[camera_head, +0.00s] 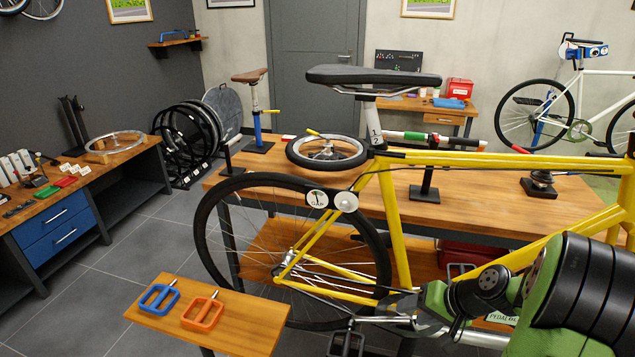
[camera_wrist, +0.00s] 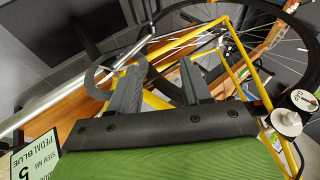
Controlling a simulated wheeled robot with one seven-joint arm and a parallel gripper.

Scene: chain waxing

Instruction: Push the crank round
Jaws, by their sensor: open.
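The yellow bicycle (camera_head: 393,215) stands in the middle of the head view, its rear wheel (camera_head: 207,235) to the left. A black cage pedal (camera_head: 347,343) hangs low beside that wheel. A silver bar (camera_head: 415,326) runs right from near the pedal; I cannot tell whether it is the crank. My gripper (camera_head: 398,304) is low by the frame, above this bar, partly hidden by my arm. In the wrist view my gripper (camera_wrist: 158,70) has its fingers apart with nothing clearly held between them. A grey curved part (camera_wrist: 98,80) shows beside one finger; contact is unclear.
A wooden bench (camera_head: 465,208) stands behind the bicycle with a small wheel (camera_head: 327,152) on it. A placard (camera_wrist: 32,158) lies near my gripper. Floor at left is clear.

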